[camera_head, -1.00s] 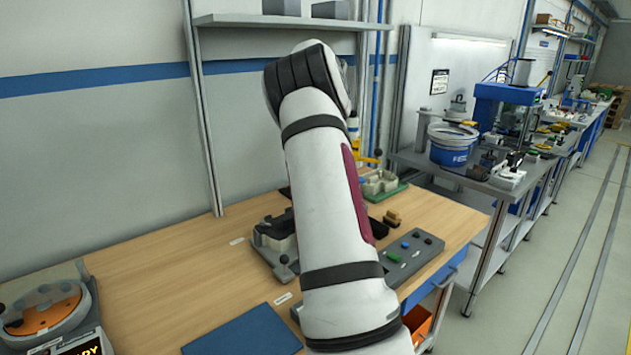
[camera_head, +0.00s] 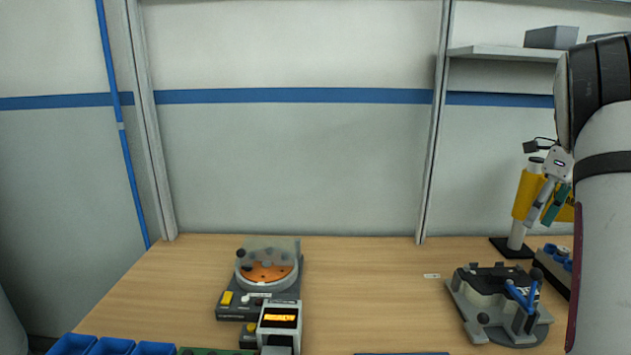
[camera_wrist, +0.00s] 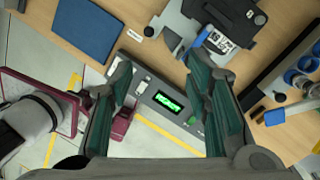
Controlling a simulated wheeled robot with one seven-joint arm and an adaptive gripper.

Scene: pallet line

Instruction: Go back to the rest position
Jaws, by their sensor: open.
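My gripper (camera_wrist: 158,64) shows in the wrist view with its two green-padded fingers spread and nothing between them. Below it are the wooden bench and a grey control panel (camera_wrist: 168,103) with a lit green display. In the head view my gripper (camera_head: 541,217) hangs at the right, in front of a yellow upright tool on a stand (camera_head: 526,195). Its fingers point down, clear of the bench top. My white arm fills the right edge and hides part of the bench.
A grey fixture with blue handles (camera_head: 500,303) sits on the bench (camera_head: 370,280) at the right. A device with an orange disc (camera_head: 265,268) stands left of centre. Blue bins (camera_head: 110,346) line the front left. A blue mat (camera_wrist: 86,28) lies on the bench. The bench middle is clear.

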